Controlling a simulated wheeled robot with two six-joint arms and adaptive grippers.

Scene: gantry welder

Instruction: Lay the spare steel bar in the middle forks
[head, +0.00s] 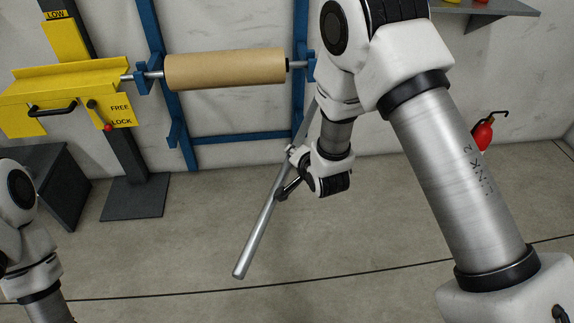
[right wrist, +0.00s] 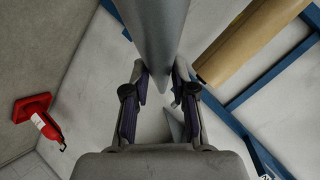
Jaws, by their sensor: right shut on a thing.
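The steel bar (head: 257,232) is a long, plain grey rod, held at a steep slant in front of the blue rack (head: 240,137). My right gripper (head: 287,172) is shut on it partway along its length, in the air. In the right wrist view the bar (right wrist: 160,28) lies between the fingers of the gripper (right wrist: 160,85). The bar's upper end is hidden behind my right arm. Blue forks (head: 143,80) on the rack carry a brown roll (head: 225,69) on a shaft. A lower blue bracket (head: 176,134) looks empty. I cannot tell which forks are the middle ones. My left gripper is out of view.
A yellow unit (head: 65,90) marked FREE and LOCK, with a black handle, stands at the left on a dark post. The floor in front of the rack is clear.

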